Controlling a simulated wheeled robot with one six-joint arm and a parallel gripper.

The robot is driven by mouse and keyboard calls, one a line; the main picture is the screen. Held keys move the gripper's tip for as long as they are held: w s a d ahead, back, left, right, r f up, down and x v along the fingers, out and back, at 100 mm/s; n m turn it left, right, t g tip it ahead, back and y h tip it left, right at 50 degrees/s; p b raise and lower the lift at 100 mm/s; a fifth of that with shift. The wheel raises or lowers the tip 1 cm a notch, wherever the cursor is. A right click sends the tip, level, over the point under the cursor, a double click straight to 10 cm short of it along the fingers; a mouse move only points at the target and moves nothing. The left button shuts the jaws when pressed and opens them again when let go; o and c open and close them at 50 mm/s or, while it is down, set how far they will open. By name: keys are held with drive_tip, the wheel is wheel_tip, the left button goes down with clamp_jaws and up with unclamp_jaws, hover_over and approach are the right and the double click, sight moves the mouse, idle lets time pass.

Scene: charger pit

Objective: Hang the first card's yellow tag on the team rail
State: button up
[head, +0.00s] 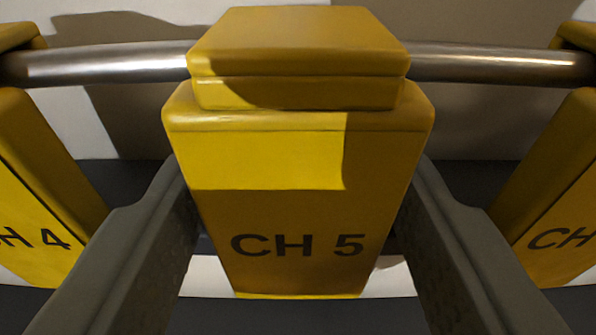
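A yellow tag marked CH 5 (297,215) is in the middle of the head view, with its thick hooked top over a metal rail (110,64). The tag hangs upright with its lettered face toward me. My gripper (303,178) has one dark finger on each side of this tag. The fingertips are partly hidden by the tag's upper edges, so I cannot tell whether they press on its sides. Lower down, narrow gaps show between the fingers and the tag. No card is in view.
A yellow tag marked CH 4 (38,205) hangs at the left. Another yellow tag (555,215), its number cut off, hangs at the right. Bare rail shows on both sides of CH 5. A pale wall with shadows stands behind, with a dark band below the rail.

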drive_tip(key=c, duration=0.7)
drive_tip(key=shift+c, duration=0.2)
drive_tip(key=shift+r, duration=0.2)
drive_tip(key=shift+r, duration=0.75)
drive_tip(key=shift+s, duration=0.15)
drive_tip(key=s, duration=0.9)
drive_tip(key=shift+s+f, duration=0.2)
drive_tip(key=shift+s, duration=0.2)
